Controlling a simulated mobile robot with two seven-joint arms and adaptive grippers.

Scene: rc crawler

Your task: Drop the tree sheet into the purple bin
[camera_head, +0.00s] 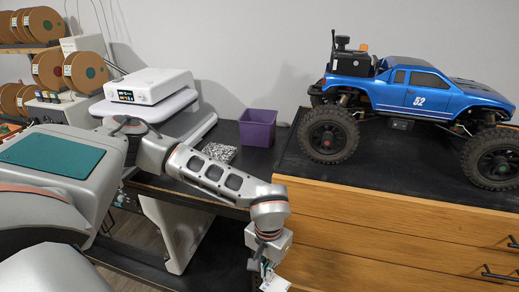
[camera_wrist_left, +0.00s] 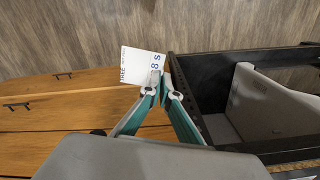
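The tree sheet (camera_wrist_left: 138,66) is a small white card with blue and dark print, part of which reads like "TREE". It is pinched at one edge between the teal fingertips of my left gripper (camera_wrist_left: 163,87). In the head view the sheet (camera_head: 275,284) hangs below my left gripper (camera_head: 265,268) at the bottom edge, in front of the wooden drawers. The purple bin (camera_head: 258,128) stands upright on the dark bench top, farther back and above the gripper in the picture, well apart from it. My right gripper is not in view.
A blue RC crawler (camera_head: 420,90) stands on the wooden drawer cabinet (camera_head: 340,225) right of the bin. A speckled black-and-white item (camera_head: 219,152) lies left of the bin. A white machine (camera_head: 150,88) and filament spools (camera_head: 85,72) are farther left.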

